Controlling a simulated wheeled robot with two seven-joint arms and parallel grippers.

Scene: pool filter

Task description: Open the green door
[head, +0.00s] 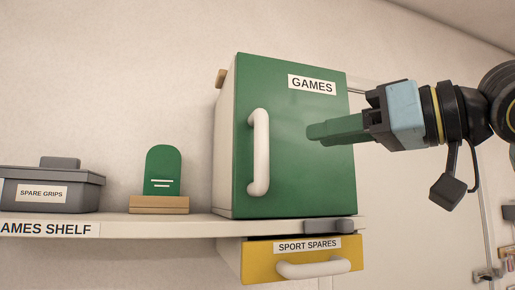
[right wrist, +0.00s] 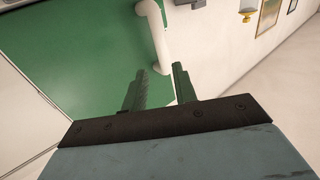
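The green door (head: 290,150) with a "GAMES" label is the front of a white cabinet on the shelf, and it looks shut. Its white vertical bar handle (head: 258,152) is on the door's left side. My right gripper (head: 318,132) comes in from the right, in front of the door and to the right of the handle, apart from it. In the right wrist view the two fingers (right wrist: 158,85) are apart with nothing between them, and the handle (right wrist: 155,38) lies beyond their tips. My left gripper is not in view.
A yellow drawer (head: 300,257) labelled "SPORT SPARES" is below the cabinet. A dark grey object (head: 330,227) lies on the shelf edge (head: 150,226) under the door. A green plaque (head: 162,172) and a grey box (head: 52,188) stand to the left.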

